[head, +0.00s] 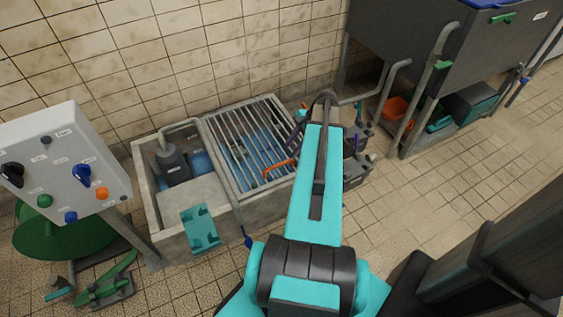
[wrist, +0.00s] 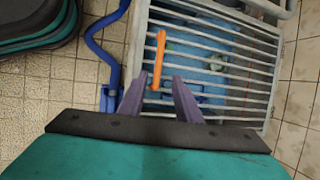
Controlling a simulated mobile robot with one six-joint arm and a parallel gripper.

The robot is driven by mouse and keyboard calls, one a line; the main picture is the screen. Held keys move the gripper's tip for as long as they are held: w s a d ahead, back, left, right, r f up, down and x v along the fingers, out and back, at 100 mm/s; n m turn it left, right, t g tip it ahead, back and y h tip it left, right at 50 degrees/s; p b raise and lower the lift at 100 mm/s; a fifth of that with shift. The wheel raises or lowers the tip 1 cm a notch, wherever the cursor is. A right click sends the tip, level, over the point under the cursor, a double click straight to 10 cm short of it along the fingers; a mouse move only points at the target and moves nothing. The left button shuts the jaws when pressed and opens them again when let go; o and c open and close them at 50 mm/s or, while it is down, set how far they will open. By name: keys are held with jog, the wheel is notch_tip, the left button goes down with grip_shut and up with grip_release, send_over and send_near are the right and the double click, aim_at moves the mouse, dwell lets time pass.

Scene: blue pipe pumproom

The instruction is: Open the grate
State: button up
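The grate (head: 236,136), a frame of pale metal bars, lies shut and flat over the right part of a concrete basin. Its orange handle (head: 281,168) is at the front right of the bars, beside my arm. In the wrist view the grate (wrist: 262,75) fills the upper middle, and the handle (wrist: 160,50) runs up between the fingers. My gripper (wrist: 160,78) has two purple fingers, open and apart on either side of the handle's lower end. Neither finger clearly touches it. In the head view my arm hides most of the gripper.
The concrete basin (head: 222,222) stands against a tiled wall, with a pump (head: 172,160) in its left part. A control panel (head: 65,165) is at left. Pipes and a dark tank (head: 440,65) stand at right. The tiled floor (head: 440,185) is clear at right.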

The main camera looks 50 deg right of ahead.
aim_at(281, 163)
jog(key=b+x, duration=0.1)
jog(key=x, duration=0.8)
jog(key=shift+c, duration=0.4)
jog(key=shift+w+r, duration=0.1)
grip_shut()
